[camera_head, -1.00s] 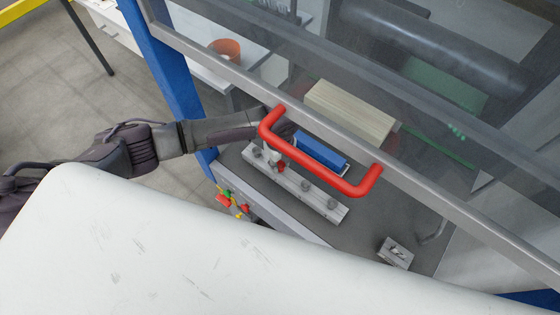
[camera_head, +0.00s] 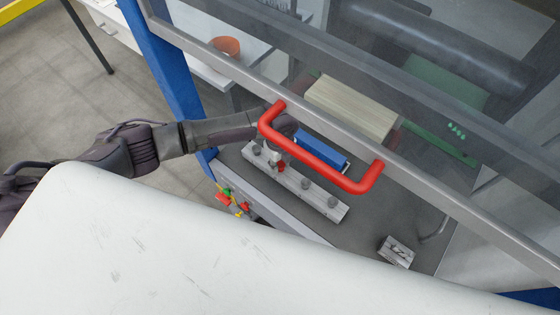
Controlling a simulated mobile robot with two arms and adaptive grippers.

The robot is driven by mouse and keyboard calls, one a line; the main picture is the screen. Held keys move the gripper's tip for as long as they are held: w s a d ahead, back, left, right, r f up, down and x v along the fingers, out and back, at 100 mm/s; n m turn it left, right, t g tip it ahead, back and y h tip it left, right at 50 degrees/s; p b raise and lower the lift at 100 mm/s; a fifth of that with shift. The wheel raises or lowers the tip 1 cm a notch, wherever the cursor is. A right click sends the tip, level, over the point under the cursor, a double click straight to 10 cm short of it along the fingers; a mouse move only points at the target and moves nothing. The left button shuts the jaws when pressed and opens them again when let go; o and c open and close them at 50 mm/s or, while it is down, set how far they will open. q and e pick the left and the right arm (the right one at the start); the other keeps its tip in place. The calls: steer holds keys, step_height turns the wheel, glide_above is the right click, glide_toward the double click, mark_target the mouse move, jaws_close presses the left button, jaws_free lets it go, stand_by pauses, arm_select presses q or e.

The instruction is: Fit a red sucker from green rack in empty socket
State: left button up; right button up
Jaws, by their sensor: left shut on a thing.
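A grey metal bar (camera_head: 318,197) with several dark grey suckers lies along the work surface, below the red handle in the picture. A small red sucker (camera_head: 281,168) shows at the bar, between the dark ones. My left gripper (camera_head: 276,157) is at this spot, shut on the red sucker and partly hidden behind the handle. I cannot tell whether the sucker is seated in the socket or just above it. A green strip (camera_head: 440,145) with small teal pieces, perhaps the green rack, lies behind the clear guard. My right gripper is not in view.
The red handle (camera_head: 320,160) and guard frame (camera_head: 430,205) cross in front of the work area. A blue block (camera_head: 322,150) lies close behind the bar, with a pale wooden block (camera_head: 350,108) beyond. A small metal block (camera_head: 396,251) stands at the lower right.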

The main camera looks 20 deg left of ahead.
arm_select(q)
steer(key=shift+f, duration=0.15)
steer(key=o, duration=0.9)
